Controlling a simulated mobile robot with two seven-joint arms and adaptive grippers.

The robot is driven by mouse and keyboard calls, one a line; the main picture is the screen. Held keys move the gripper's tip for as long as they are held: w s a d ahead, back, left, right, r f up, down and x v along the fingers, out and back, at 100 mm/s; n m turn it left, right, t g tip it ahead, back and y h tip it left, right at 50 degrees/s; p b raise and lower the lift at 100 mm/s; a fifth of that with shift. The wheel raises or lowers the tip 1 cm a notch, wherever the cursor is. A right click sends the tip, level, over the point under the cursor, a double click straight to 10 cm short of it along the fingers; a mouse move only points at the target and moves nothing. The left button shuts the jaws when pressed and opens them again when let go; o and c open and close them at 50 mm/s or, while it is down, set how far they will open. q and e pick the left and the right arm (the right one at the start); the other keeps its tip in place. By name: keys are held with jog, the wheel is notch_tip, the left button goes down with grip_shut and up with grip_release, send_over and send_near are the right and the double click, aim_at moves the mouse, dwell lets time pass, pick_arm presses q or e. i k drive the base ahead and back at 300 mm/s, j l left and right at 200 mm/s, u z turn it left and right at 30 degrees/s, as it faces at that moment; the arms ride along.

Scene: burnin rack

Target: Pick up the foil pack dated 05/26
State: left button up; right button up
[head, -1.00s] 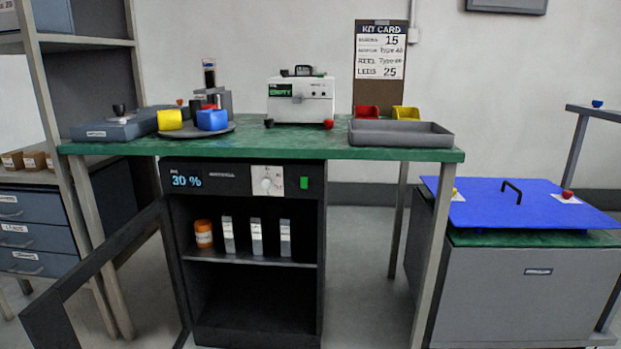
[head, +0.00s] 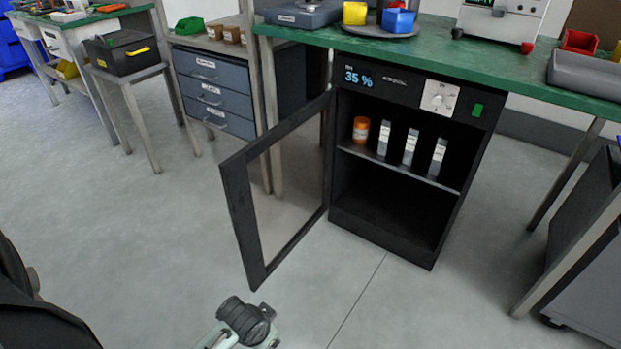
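Three slim silver-grey foil packs stand upright in a row on the upper shelf of the open dark cabinet (head: 385,232): a left pack (head: 383,141), a middle pack (head: 409,147) and a right pack (head: 437,158). Each has a pale label, but the print is too small to read, so I cannot tell which is dated 05/26. Neither of my grippers is in view. Part of my own arm shows at the bottom edge, well short of the cabinet.
An orange jar (head: 361,129) stands left of the packs. The cabinet's framed door (head: 240,215) hangs open toward me on the left. The green-topped bench (head: 440,52) overhangs the cabinet. A drawer unit (head: 213,92) stands left. Floor in front is clear.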

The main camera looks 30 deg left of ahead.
aim_at(444, 142)
jog(key=i+j+z, duration=0.15)
jog(key=j+z, duration=0.15)
jog(key=j, duration=1.45)
jog(key=j+z, duration=0.35)
jog(key=j, duration=1.4)
jog(key=l, duration=0.45)
jog(key=k+l, duration=0.1)
jog(key=l, duration=0.35)
